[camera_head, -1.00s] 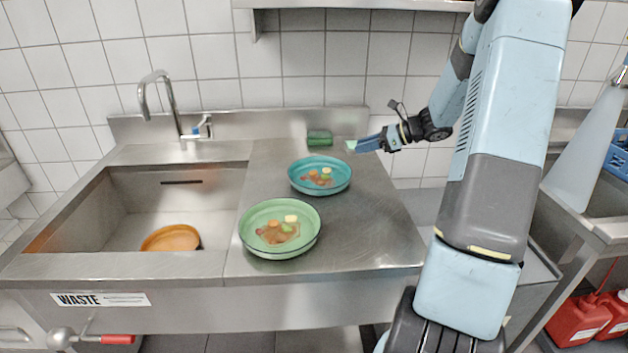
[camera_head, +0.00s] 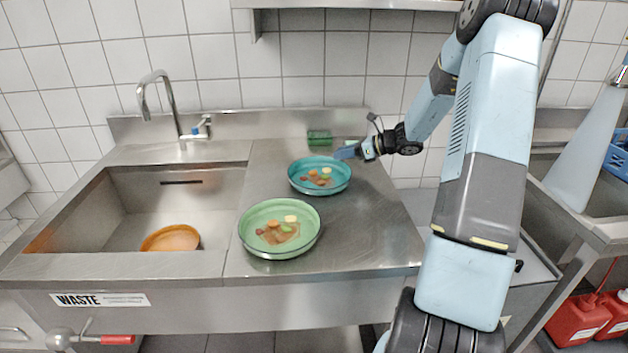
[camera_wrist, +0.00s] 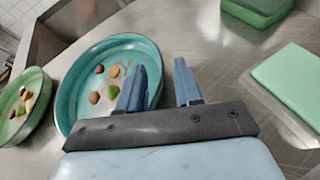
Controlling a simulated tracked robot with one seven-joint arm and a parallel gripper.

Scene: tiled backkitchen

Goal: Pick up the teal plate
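The teal plate (camera_head: 319,186) lies on the steel counter right of the sink, with several bits of food in it. It also shows in the wrist view (camera_wrist: 66,102). My gripper (camera_head: 340,154) is at the plate's back right rim. In the wrist view my gripper (camera_wrist: 164,72) is open, with one finger over the inside of the plate and the other outside the rim. The rim lies between the two fingers. I cannot tell whether either finger touches the plate.
A green plate with food (camera_head: 250,232) stands in front of the teal plate. An orange plate (camera_head: 170,238) lies in the sink (camera_head: 120,205). A green sponge-like block (camera_head: 319,138) sits by the backsplash. A pale green board (camera_wrist: 290,77) lies right of my gripper. The counter's front right is clear.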

